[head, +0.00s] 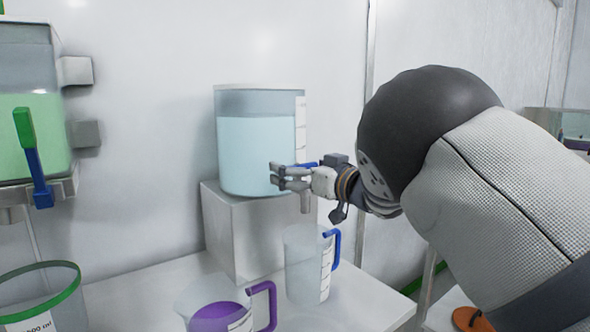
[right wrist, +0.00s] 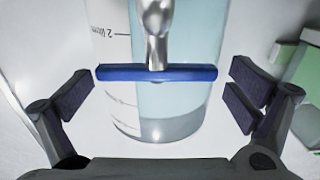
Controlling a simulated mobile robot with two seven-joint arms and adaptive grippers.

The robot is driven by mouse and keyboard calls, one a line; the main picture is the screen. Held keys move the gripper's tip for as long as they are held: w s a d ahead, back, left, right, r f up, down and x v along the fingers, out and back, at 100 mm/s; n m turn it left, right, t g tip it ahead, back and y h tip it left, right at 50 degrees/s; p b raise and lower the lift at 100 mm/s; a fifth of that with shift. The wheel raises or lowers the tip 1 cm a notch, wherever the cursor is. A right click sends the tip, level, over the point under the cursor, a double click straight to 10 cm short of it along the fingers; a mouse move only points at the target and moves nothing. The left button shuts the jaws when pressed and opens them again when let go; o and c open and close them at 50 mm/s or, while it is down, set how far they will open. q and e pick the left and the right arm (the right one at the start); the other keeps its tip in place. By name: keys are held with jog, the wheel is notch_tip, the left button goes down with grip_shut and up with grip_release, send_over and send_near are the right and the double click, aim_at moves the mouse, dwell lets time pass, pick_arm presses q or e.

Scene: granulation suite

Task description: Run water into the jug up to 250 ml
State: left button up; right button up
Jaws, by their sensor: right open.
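The water tank (head: 256,150), clear with pale blue water, stands on a grey block. Its tap spout (head: 306,203) points down over a clear jug (head: 304,270) with a blue handle on the white bench. No stream shows, and I cannot make out any water in the jug. My right gripper (head: 282,178) is at the tap. In the right wrist view the tap's blue handle bar (right wrist: 157,73) lies crosswise between my open right fingers (right wrist: 160,92), apart from both. The scale on the jug is too small to read. My left gripper is out of view.
A second jug (head: 268,303) with a purple handle and purple liquid stands in front left. A tank of green liquid (head: 30,130) with a green-and-blue lever hangs at left, above a green-rimmed container (head: 62,270). The bench's right edge is near the blue-handled jug.

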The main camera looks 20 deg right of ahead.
jog(key=shift+w+a+f, duration=0.1)
jog(key=shift+w+f, duration=0.25)
jog(key=shift+w, duration=0.25)
jog(key=shift+w+r, duration=0.15)
jog(key=shift+r, duration=0.2)
jog(key=c, duration=0.9)
